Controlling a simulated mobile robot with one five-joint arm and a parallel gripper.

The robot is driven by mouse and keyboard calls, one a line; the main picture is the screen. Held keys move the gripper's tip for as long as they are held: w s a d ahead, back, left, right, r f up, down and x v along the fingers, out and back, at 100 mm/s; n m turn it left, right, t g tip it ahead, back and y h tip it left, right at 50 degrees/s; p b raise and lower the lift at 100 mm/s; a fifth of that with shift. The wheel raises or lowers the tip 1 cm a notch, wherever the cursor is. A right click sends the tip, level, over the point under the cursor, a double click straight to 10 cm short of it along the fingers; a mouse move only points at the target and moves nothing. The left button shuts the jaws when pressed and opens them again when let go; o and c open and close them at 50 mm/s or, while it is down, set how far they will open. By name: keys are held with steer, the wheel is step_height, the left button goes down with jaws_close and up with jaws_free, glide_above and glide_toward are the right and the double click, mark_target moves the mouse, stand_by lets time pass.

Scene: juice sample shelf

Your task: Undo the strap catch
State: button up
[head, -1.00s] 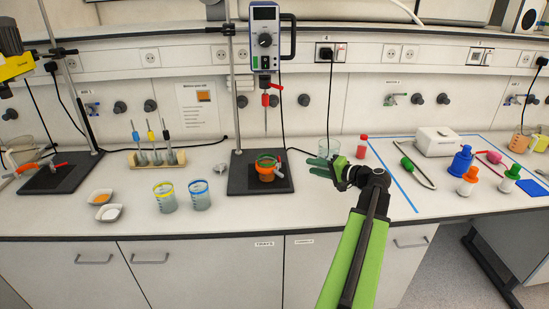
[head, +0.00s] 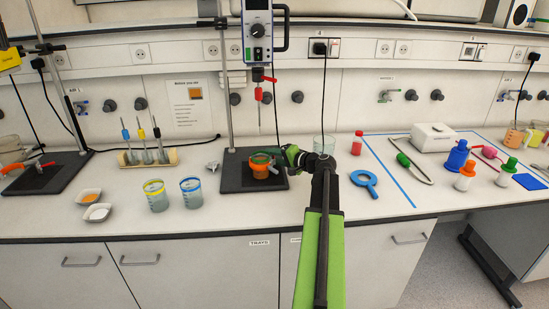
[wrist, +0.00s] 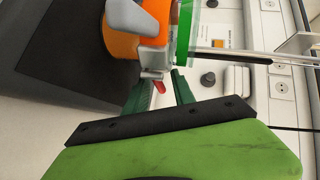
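A vessel (head: 261,158) with a green band at its top sits in an orange strap (head: 260,172) on the black stand base. In the wrist view the orange strap (wrist: 157,18) carries a grey catch (wrist: 125,18) and fittings, with a small red tip (wrist: 159,86) below. My gripper (head: 283,154) is just right of the strap, at about its height. In the wrist view the dark green fingers of my gripper (wrist: 164,78) are apart, with the red tip showing between them. I cannot tell whether they touch it. The strap's far side is hidden.
The stirrer (head: 258,30) hangs above the vessel, its shaft pointing down. An empty glass beaker (head: 324,145) stands behind my wrist. Two banded beakers (head: 191,192) stand front left.

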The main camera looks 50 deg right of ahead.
steer(key=shift+c, duration=0.2)
jaws_close()
steer(key=shift+d+r, duration=0.1)
steer(key=shift+d, duration=0.05)
steer(key=shift+s+a+m+h, duration=0.2)
steer(key=shift+m+h, duration=0.2)
steer(key=shift+h, duration=0.2)
steer(key=shift+m+h, duration=0.3)
steer(key=shift+h, duration=0.1)
steer(key=shift+s+d+m+g+h, duration=0.2)
steer(key=shift+s+m+g+h, duration=0.15)
steer(key=shift+m+h, duration=0.7)
steer(key=shift+s+d+m+g+h, duration=0.2)
steer(key=shift+m+g+h, duration=0.25)
steer(key=shift+m+h, duration=0.65)
steer(key=shift+s+d+m+g+h, duration=0.3)
steer(key=shift+m+h, duration=0.45)
steer(key=shift+h, duration=0.6)
